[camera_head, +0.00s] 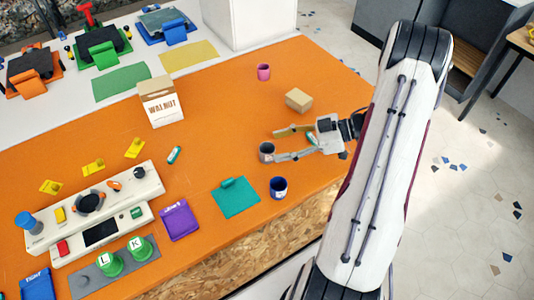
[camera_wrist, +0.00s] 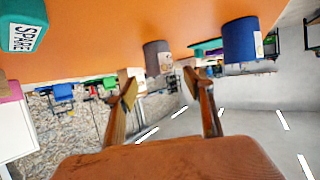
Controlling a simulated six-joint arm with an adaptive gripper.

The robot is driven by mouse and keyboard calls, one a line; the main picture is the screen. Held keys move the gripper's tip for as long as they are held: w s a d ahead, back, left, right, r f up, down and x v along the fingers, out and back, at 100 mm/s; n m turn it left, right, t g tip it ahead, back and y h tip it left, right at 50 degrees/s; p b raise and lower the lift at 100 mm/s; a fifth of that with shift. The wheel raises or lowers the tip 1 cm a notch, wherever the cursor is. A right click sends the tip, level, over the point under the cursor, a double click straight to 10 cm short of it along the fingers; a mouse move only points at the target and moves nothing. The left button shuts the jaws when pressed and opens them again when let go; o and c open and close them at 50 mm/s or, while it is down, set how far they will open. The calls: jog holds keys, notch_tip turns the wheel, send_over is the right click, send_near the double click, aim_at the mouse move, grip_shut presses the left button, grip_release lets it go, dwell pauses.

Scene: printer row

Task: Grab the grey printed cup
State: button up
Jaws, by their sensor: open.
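The grey printed cup (camera_head: 267,151) stands on the orange table, left of my gripper's fingertips in the head view. My gripper (camera_head: 279,145) is open and empty, reaching in from the right with its fingers spread. In the wrist view, the grey cup (camera_wrist: 157,57) with a pale label on its side is just beyond the fingertips (camera_wrist: 161,84), in line with the gap between them. I cannot tell whether the lower finger in the head view touches the cup.
A dark blue cup (camera_head: 278,188) stands in front of the grey cup, near the table edge, beside a teal mat (camera_head: 234,198). A cardboard box (camera_head: 298,100) and a pink cup (camera_head: 263,72) stand behind my gripper. A WALNUT box (camera_head: 162,102) is back left.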

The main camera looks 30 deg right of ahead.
aim_at(260, 150)
jog(key=shift+x, duration=1.75)
jog(key=c, duration=0.9)
